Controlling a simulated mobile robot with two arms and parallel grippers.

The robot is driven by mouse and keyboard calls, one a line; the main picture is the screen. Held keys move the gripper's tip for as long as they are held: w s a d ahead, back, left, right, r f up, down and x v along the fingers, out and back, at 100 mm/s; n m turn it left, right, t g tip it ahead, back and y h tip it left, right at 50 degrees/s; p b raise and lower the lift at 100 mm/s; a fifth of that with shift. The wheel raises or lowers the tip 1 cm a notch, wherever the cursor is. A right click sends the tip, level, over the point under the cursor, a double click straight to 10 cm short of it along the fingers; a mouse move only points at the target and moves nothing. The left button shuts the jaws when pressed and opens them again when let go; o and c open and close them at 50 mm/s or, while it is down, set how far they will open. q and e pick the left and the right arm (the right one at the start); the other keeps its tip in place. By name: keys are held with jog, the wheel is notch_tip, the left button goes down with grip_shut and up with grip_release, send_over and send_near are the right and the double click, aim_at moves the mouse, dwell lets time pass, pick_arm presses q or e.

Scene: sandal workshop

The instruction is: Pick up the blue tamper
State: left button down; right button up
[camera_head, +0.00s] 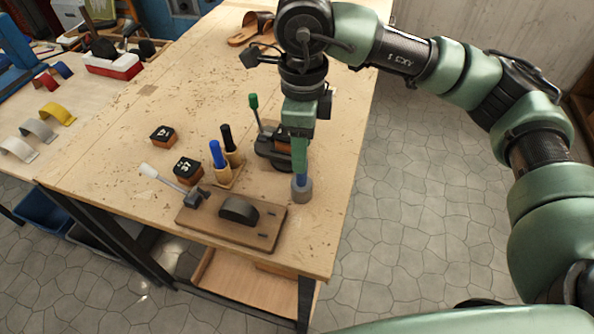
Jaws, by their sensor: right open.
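The right gripper is open. My left gripper is not in view.
A wooden holder (225,177) carries a blue and a black tool. A dark device (270,150) with a green-tipped lever stands behind. Sandals (250,30) lie at the back. The bench's right edge is close.

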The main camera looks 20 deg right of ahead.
aim_at(302, 179)
jog(key=f, duration=0.1)
jog(key=s+f+p, duration=0.1)
jog(key=shift+d+f+p, duration=0.1)
jog(key=shift+f+p, duration=0.2)
jog(key=shift+f, duration=0.05)
jog(key=f, duration=0.1)
jog(key=f+p, duration=0.1)
jog(key=shift+w+f, duration=0.3)
jog(key=shift+f, duration=0.75)
jog(key=c, duration=0.9)
grip_shut()
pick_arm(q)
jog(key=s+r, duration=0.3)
pick_arm(e)
jog(key=shift+w+r, duration=0.1)
